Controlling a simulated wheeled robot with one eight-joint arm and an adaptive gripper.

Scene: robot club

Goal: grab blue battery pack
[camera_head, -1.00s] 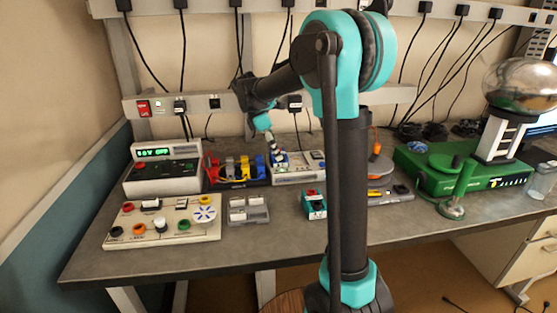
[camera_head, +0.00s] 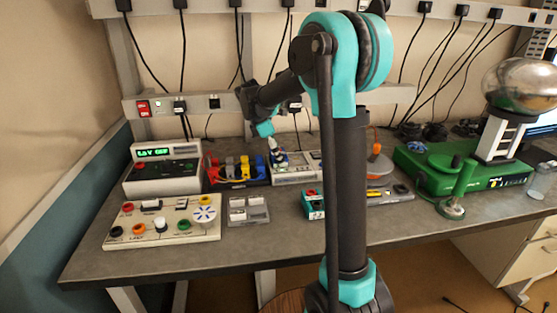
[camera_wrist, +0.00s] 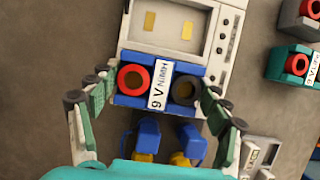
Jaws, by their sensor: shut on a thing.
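The blue battery pack (camera_wrist: 130,101) has a white "9 V NiMH" label, a red ring terminal and a black one. In the wrist view it is between the two fingers of my gripper (camera_wrist: 160,98), which is shut on its left and right sides. Behind it is a white device (camera_wrist: 230,48) with a grey bay and two gold contacts. The pack overlaps the bay's near edge; I cannot tell whether it touches the device. In the head view, my gripper (camera_head: 272,143) and the small blue pack (camera_head: 278,159) are at the white device (camera_head: 297,171).
A teal pack (camera_wrist: 295,65) lies right of the device. Coloured clips stand in a dark rack (camera_head: 237,181) to the left, beside a power supply (camera_head: 163,170). A grey compartment box (camera_head: 248,211) and terminal board (camera_head: 163,224) are nearer.

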